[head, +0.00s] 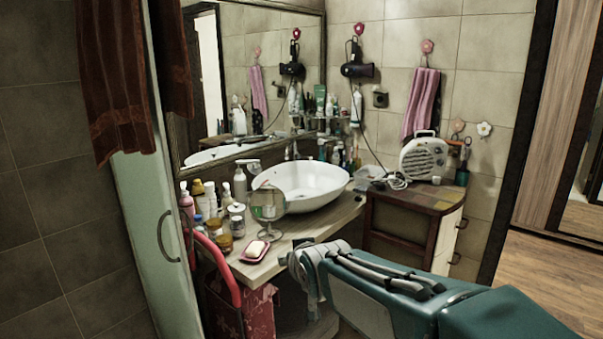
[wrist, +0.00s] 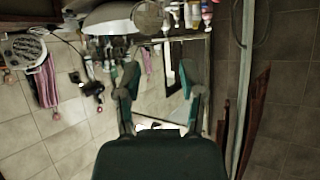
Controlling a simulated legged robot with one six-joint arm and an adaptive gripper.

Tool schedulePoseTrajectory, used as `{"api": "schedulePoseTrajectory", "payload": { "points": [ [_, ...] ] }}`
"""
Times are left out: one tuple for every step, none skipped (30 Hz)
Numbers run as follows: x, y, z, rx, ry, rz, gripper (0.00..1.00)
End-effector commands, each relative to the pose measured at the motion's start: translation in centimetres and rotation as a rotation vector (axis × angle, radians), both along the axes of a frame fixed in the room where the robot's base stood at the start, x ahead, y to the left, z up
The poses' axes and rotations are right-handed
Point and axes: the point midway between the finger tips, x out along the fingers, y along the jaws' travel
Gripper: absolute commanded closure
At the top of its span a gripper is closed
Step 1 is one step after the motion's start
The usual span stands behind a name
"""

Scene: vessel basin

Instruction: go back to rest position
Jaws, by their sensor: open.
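My gripper (wrist: 160,82) is open and empty in the wrist view, its two fingers spread apart with nothing between them. That view shows the room upside down. In the head view my teal arm reaches in from the lower right, its grey end near the front edge of the wooden counter (head: 345,215); the fingers cannot be made out there. The white vessel basin (head: 300,185) stands on the counter beyond the arm; it also shows at the top of the wrist view (wrist: 110,20).
A round mirror (head: 267,203), a soap dish (head: 255,250) and several bottles (head: 215,205) crowd the counter's left. A white heater (head: 423,158) stands on the cabinet (head: 400,222) at right. A glass door (head: 150,220) is at left. Wooden floor (head: 535,270) is clear at far right.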

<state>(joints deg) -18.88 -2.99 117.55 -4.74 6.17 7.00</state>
Motion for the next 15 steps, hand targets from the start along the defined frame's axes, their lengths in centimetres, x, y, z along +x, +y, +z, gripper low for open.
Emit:
{"api": "schedulePoseTrajectory", "payload": {
  "points": [
    [-1.7, -1.8, 0.3, -0.014, 0.027, -0.026, 0.49],
    [-2.6, -2.7, 0.3, -0.022, 0.048, -0.039, 0.49],
    [-3.9, -3.8, 0.2, -0.033, 0.076, -0.055, 0.49],
    [-5.0, -4.7, 0.1, -0.041, 0.097, -0.069, 0.49],
    [-6.0, -5.5, 0.0, -0.048, 0.119, -0.082, 0.49],
    [-7.4, -6.6, -0.2, -0.057, 0.149, -0.098, 0.49],
    [-8.5, -7.4, -0.4, -0.063, 0.171, -0.11, 0.49],
    [-9.5, -8.2, -0.6, -0.069, 0.192, -0.122, 0.49],
    [-11.0, -9.2, -0.9, -0.076, 0.221, -0.138, 0.49],
    [-12.1, -9.9, -1.1, -0.081, 0.244, -0.149, 0.49],
    [-13.3, -10.5, -1.4, -0.086, 0.266, -0.161, 0.49],
    [-14.8, -11.4, -1.8, -0.092, 0.297, -0.177, 0.49],
    [-16.0, -12.0, -2.1, -0.096, 0.32, -0.188, 0.49],
    [-17.2, -12.6, -2.4, -0.099, 0.342, -0.2, 0.49],
    [-18.7, -13.3, -2.8, -0.104, 0.371, -0.214, 0.49]
  ]
}}
